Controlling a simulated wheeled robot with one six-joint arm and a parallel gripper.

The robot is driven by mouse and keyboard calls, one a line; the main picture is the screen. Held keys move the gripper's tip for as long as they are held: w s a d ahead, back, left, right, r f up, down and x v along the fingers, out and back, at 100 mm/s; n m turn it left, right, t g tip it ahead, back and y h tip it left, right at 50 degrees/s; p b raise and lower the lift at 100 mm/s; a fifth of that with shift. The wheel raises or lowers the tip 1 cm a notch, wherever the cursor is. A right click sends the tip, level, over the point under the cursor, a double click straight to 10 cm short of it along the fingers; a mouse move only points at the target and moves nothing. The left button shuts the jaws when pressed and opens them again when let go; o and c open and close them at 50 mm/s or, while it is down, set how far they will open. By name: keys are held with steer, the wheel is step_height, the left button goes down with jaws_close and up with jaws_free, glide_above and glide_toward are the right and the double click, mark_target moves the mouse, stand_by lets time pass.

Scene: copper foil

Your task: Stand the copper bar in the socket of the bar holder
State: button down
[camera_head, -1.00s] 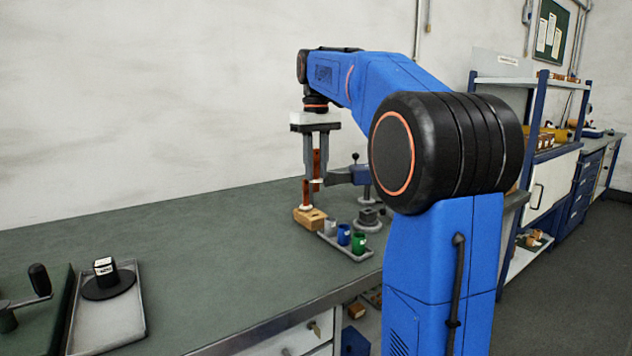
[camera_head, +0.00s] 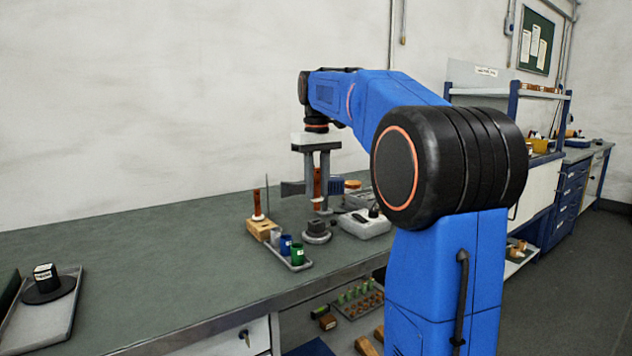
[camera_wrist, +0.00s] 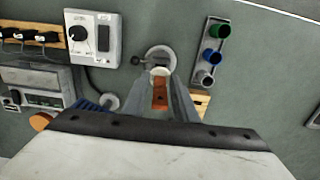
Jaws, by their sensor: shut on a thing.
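My gripper (camera_head: 318,204) is shut on the reddish-brown copper bar (camera_head: 317,182), which stands upright between the long grey fingers above the bench. The bar also shows between the fingers in the wrist view (camera_wrist: 160,94). The round grey base with a dark block on it, which looks like the bar holder (camera_head: 316,238), stands on the bench below and in front of the gripper. In the wrist view the holder (camera_wrist: 158,52) lies just beyond the fingertips, with a small knob on its left. The bar's lower end and the socket cannot be made out clearly.
A tray of small cups (camera_head: 290,259) stands in front of the holder. A wooden block (camera_head: 262,229) with a brown-handled piece is to the left. A white control box (camera_head: 366,226) is close on the right. The bench's left middle is clear.

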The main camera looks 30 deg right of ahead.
mark_target(317, 197)
steer(key=shift+f, duration=0.65)
steer(key=shift+f, duration=2)
stand_by(1.2)
steer(key=c, duration=1.6)
jaws_free()
steer(key=shift+c, duration=0.2)
steer(key=shift+r, duration=0.1)
step_height(317, 197, up, 17)
steer(key=shift+r, duration=0.1)
steer(key=o, duration=0.3)
steer(key=shift+r, duration=1)
